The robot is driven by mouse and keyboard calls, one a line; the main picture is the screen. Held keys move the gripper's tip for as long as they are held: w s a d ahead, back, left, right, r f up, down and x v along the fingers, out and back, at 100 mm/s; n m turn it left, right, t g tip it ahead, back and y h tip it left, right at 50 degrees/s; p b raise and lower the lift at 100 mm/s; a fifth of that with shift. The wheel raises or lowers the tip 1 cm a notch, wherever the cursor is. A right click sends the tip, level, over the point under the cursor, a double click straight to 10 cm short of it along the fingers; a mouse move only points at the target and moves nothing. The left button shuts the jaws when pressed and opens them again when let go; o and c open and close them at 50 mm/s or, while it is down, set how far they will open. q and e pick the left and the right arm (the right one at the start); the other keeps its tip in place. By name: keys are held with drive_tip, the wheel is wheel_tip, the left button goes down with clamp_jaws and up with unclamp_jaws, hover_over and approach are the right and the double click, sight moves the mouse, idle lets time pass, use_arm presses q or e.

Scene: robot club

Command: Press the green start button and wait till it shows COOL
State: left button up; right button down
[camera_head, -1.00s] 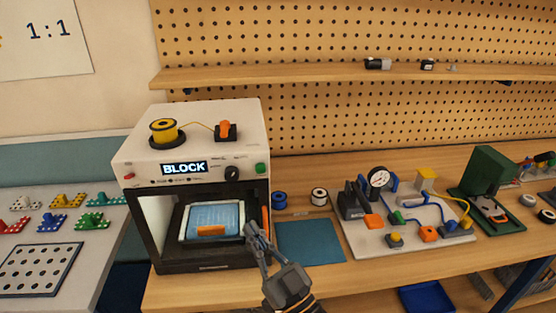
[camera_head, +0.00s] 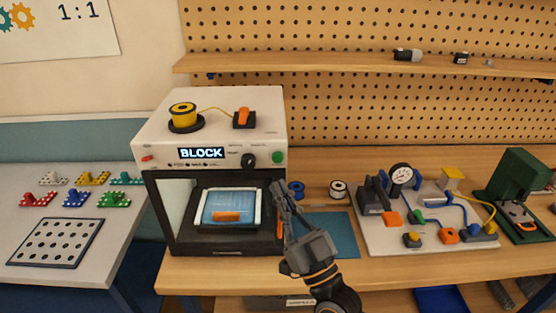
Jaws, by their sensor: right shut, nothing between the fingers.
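The 3D printer (camera_head: 215,115) stands on the wooden bench, with its display (camera_head: 201,153) reading BLOCK. The green start button (camera_head: 278,158) is at the right end of its front panel, beside a black knob (camera_head: 249,160). An orange piece (camera_head: 226,216) lies on the blue bed (camera_head: 232,204) inside the open chamber. My right gripper (camera_head: 278,187) is shut and empty, in front of the printer's right front edge and below the green button in the picture. It appears apart from the button. My left gripper is out of view.
A yellow spool (camera_head: 183,115) and an orange switch (camera_head: 244,117) sit on top of the printer. A blue mat (camera_head: 340,229) and two small spools lie to its right. Further right is a white board (camera_head: 385,240) with a gauge and hoses. A grey table (camera_head: 120,230) stands left.

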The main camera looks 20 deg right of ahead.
sight(278, 157)
drive_tip(key=w, duration=0.2)
drive_tip(key=w+d, duration=0.1)
drive_tip(key=w, duration=0.1)
drive_tip(key=w+b, duration=0.1)
drive_tip(key=w, duration=0.1)
drive_tip(key=shift+w+d, duration=0.1)
drive_tip(key=shift+d, duration=0.3)
drive_tip(key=shift+w, duration=0.1)
idle(1.0)
drive_tip(key=shift+w+d, duration=0.1)
drive_tip(key=shift+w, duration=0.25)
drive_tip(key=shift+w+d, duration=0.15)
drive_tip(key=shift+w, duration=0.25)
idle(0.6)
drive_tip(key=shift+s, duration=0.15)
drive_tip(key=shift+s+a, duration=0.25)
drive_tip(key=shift+s, duration=0.45)
drive_tip(key=shift+s+p, duration=0.1)
drive_tip(key=shift+p, duration=0.2)
